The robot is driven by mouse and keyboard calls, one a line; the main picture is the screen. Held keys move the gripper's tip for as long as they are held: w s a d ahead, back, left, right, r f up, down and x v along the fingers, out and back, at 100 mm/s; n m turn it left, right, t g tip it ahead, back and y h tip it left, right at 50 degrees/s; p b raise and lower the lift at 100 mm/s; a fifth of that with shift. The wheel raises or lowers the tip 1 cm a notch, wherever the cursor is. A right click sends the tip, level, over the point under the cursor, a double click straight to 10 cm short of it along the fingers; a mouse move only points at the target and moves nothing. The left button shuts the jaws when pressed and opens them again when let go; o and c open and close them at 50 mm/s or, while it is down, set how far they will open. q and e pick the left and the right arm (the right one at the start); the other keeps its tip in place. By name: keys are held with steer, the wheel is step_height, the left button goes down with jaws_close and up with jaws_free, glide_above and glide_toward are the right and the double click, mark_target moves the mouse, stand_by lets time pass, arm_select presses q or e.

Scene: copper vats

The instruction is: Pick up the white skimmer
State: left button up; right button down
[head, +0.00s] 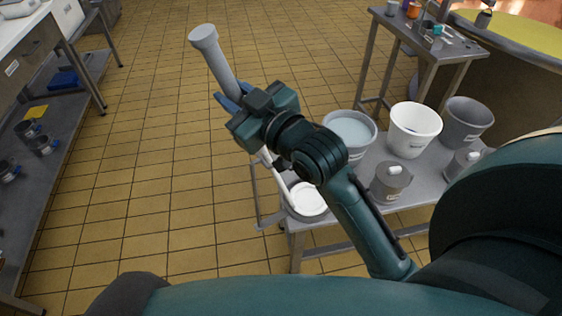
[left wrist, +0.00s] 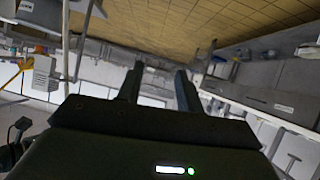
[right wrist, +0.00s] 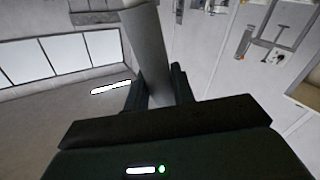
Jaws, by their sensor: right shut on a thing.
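My right gripper (head: 262,108) is shut on the handle of the white skimmer (head: 218,65). The handle looks pale grey here and slants from a knobbed end at the upper left, through the jaws, down to a white round part over the near left end of the metal table. I cannot tell whether that round part touches anything. In the right wrist view, the handle (right wrist: 148,50) passes between the fingers (right wrist: 158,85). My left gripper (left wrist: 160,78) shows only in the left wrist view, with its fingers apart and nothing between them.
The metal table (head: 365,206) carries a bucket of pale liquid (head: 349,130), a white bucket (head: 414,130), a grey bucket (head: 466,122) and lidded grey pots (head: 390,184). A shelved bench (head: 45,180) stands at the left. The tiled floor (head: 150,150) between is clear.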

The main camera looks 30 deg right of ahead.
steer(key=shift+r, duration=0.1)
